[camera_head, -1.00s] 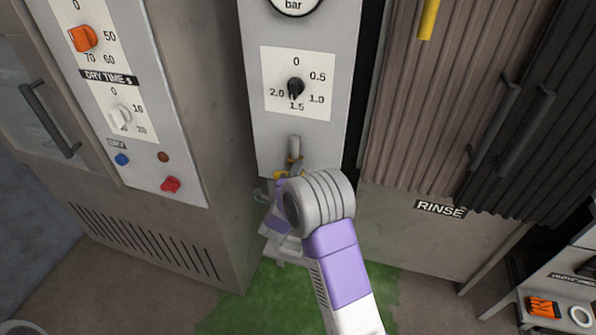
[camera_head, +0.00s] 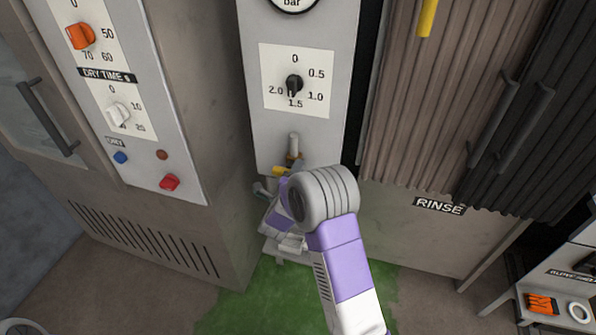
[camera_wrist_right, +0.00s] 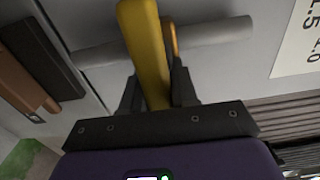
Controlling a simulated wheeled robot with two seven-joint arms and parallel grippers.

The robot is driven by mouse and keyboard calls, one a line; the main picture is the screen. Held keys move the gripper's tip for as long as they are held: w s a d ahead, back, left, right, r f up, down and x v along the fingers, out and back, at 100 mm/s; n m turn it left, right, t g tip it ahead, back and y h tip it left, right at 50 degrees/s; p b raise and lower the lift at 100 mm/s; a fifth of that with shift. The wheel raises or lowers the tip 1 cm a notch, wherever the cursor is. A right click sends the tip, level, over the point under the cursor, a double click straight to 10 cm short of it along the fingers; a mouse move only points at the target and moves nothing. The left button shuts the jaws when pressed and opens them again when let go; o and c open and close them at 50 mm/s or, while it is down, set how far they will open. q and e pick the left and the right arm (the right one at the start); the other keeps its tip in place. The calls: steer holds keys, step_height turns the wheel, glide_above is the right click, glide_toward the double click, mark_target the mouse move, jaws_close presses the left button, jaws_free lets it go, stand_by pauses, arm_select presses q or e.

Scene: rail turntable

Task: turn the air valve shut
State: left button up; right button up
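The air valve's yellow lever (camera_head: 281,170) shows in the head view at the lower end of a short grey pipe (camera_head: 294,142) under the pressure panel. My right gripper (camera_wrist_right: 157,90) is at the lever, its dark fingers one on each side of it. In the right wrist view the lever (camera_wrist_right: 146,48) rises from between the fingers and lies across the grey pipe (camera_wrist_right: 215,33). The fingers look closed on it. In the head view my right wrist hides the fingers and part of the valve. My left gripper is not in view.
The panel has a black pressure knob (camera_head: 294,84) above the valve. A cabinet with dry-time controls (camera_head: 118,113) stands at left. The ribbed rinse curtains (camera_head: 430,110) hang close at right. A small table (camera_head: 555,290) stands at lower right.

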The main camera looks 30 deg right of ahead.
steer(key=o, duration=0.4)
steer(key=shift+c, duration=0.2)
steer(key=shift+a, duration=0.1)
steer(key=p+v, duration=0.1)
steer(key=v, duration=0.6)
steer(key=shift+s+a, duration=0.15)
steer(key=shift+s, duration=0.1)
steer(key=s+a+f+n+g+y+p, duration=0.2)
steer(key=s+a+f+n+y+p, duration=0.1)
steer(key=a+f+n+y, duration=0.35)
steer(key=s+a+f+n+g+y+p, duration=0.1)
steer(key=s+a+f+n+y+p, duration=0.3)
steer(key=f+n, duration=0.5)
steer(key=s+a+f+n+g+y, duration=0.2)
steer(key=s+a+n+g+y, duration=0.1)
steer(key=s, duration=0.5)
steer(key=s+a+f+n+g+y+p, duration=0.1)
steer(key=s+a+n+g+y, duration=0.3)
steer(key=s+a, duration=0.4)
steer(key=s+f+n+g, duration=0.1)
steer(key=n, duration=0.1)
steer(key=shift+s+f+n, duration=0.2)
steer(key=shift+f+n, duration=0.1)
steer(key=shift+n, duration=0.05)
